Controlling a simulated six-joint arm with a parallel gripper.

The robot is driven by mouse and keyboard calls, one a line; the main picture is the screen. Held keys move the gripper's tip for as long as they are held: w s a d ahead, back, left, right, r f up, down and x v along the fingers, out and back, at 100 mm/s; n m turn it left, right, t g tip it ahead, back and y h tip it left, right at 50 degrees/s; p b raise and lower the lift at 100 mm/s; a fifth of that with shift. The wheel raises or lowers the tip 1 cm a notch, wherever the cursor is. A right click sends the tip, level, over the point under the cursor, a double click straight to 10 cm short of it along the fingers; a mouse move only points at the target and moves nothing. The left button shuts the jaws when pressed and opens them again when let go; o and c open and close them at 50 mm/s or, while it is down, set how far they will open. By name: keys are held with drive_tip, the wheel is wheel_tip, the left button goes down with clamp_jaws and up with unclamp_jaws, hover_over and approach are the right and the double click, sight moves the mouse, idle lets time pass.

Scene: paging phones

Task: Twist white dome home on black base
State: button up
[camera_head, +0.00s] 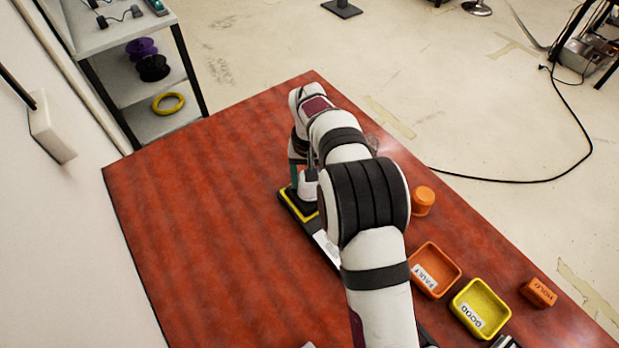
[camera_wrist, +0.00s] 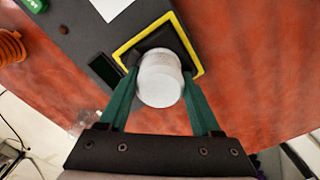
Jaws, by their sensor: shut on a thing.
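The white dome (camera_wrist: 160,78) is between the two green fingers of my gripper (camera_wrist: 160,95) in the wrist view, and the fingers are shut on it. It stands over the black base (camera_wrist: 157,40), which has a yellow square border (camera_wrist: 123,48). In the head view the white dome (camera_head: 308,187) shows beside my arm, above the black base with its yellow edge (camera_head: 292,208). My arm hides part of the dome and base there. I cannot tell whether the dome is fully seated.
The base is on a dark board (camera_wrist: 85,45) on the red table (camera_head: 200,200). An orange cylinder (camera_head: 423,200), an orange tray (camera_head: 457,262) marked FAULT, a yellow tray (camera_head: 505,310) marked GOOD and an orange HOLD block (camera_head: 539,292) are on the right. The table's left is clear.

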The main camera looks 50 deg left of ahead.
drive_tip(key=shift+m, duration=0.3)
drive_tip(key=o, duration=1.2)
drive_tip(key=shift+o, duration=0.2)
drive_tip(key=shift+r, duration=3)
